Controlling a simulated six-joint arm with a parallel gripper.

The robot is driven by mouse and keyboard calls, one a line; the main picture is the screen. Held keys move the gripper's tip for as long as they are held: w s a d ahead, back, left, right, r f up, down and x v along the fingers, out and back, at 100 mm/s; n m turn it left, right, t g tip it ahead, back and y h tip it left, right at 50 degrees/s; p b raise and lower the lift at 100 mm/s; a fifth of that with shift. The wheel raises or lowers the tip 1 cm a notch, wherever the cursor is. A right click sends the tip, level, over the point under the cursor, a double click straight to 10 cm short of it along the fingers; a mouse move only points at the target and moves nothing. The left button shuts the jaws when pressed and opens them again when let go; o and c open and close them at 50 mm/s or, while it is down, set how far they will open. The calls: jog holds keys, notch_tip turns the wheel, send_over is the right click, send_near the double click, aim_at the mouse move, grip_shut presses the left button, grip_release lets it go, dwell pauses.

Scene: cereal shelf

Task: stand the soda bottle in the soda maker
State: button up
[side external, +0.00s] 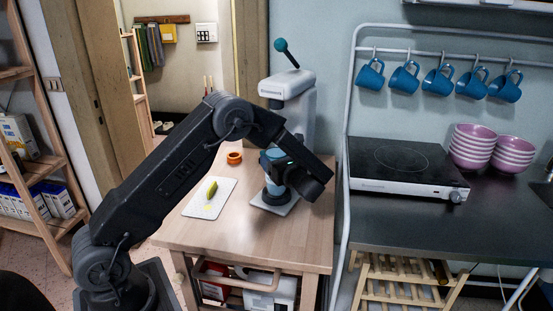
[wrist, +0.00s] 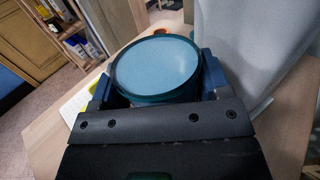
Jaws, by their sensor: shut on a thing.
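The soda maker (side external: 299,108) is a tall white machine with a teal-knobbed lever, standing at the back right of the wooden table. The soda bottle (side external: 274,156) has a light blue top and stands roughly upright at the front of the machine, over its light base plate (side external: 274,206). My gripper (side external: 281,172) is shut on the bottle, and the arm hides part of it. In the wrist view the bottle's round blue end (wrist: 156,68) fills the space between the fingers. I cannot tell whether the bottle touches the base.
A white cutting board (side external: 208,203) with a green vegetable lies left of the machine, and an orange ring-shaped object (side external: 234,158) sits behind it. A hob (side external: 400,165), purple bowls (side external: 471,148) and hanging blue mugs (side external: 440,82) are at the right.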

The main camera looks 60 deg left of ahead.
jog(key=shift+f, duration=0.8)
jog(key=o, duration=1.1)
jog(key=shift+f, duration=0.15)
jog(key=s+d, duration=0.1)
jog(key=d, duration=1.2)
jog(key=shift+d, duration=0.4)
jog(key=shift+s, duration=0.1)
jog(key=s+d+r+n+t+h, duration=0.1)
jog(key=s+d+r+n+h, duration=0.2)
jog(key=s+n+h, duration=0.3)
jog(key=s+d+r+n+t+h, duration=0.1)
jog(key=s+d+r+n+h, duration=0.2)
jog(key=s+r+n+h, duration=0.3)
jog(key=s+d+r+n+t+h, duration=0.2)
jog(key=s+r+n+h, duration=0.3)
jog(key=s, duration=0.9)
jog(key=shift+s+d+n+h, duration=0.35)
jog(key=shift+d+n+h, duration=0.2)
jog(key=shift+n, duration=0.45)
